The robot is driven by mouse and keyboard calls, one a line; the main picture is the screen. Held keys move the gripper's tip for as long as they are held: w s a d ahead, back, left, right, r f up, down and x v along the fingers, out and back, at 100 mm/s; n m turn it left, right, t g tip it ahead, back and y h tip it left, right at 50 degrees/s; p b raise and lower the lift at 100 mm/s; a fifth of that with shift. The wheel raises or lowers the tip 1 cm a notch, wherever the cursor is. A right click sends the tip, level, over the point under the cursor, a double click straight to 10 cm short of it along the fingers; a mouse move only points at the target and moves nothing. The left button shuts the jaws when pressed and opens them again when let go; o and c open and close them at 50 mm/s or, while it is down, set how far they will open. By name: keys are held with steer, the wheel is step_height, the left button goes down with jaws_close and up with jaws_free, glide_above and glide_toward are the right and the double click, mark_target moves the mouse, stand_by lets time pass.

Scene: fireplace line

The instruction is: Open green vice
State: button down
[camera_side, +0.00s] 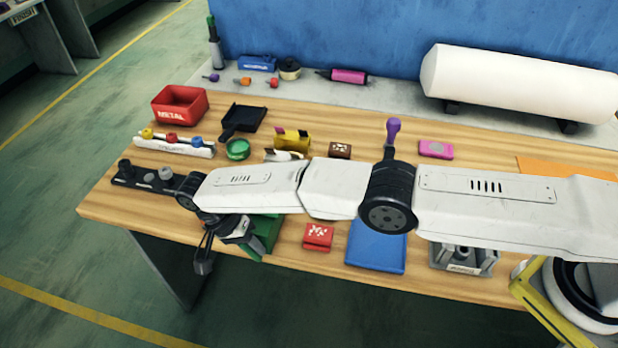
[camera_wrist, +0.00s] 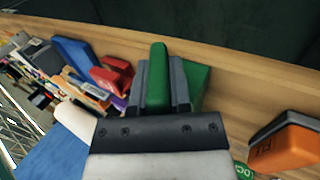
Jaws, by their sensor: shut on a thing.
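The green vice (camera_side: 268,230) is at the front edge of the wooden table in the side view, partly hidden behind my arm and wrist. In the wrist view my gripper (camera_wrist: 160,85) has its two grey fingers on either side of an upright green piece of the vice (camera_wrist: 157,58), and it is shut on that piece. More of the green body shows just right of the fingers. The vice's jaw gap is hidden, so how far it is open cannot be told.
A red block (camera_side: 318,237) and a blue flat box (camera_side: 376,247) stand right of the vice. A black holder (camera_side: 143,178) lies to the left. A red bin (camera_side: 179,105) is at the back left. In the wrist view, an orange-and-black object (camera_wrist: 285,150) is at lower right.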

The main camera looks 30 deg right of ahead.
steer(key=c, duration=0.6)
jaws_free()
steer(key=shift+o, duration=0.2)
steer(key=shift+r, duration=0.15)
steer(key=shift+r, duration=1.35)
steer(key=shift+s+d+r, duration=0.1)
steer(key=shift+s+r, duration=0.1)
steer(key=shift+r, duration=0.35)
steer(key=shift+s+d+r, duration=0.35)
steer(key=shift+s+r, duration=0.2)
steer(key=s+d+r, duration=0.6)
steer(key=s+r, duration=0.2)
steer(key=s, duration=0.2)
steer(key=shift+d, duration=0.35)
steer(key=shift+s, duration=0.1)
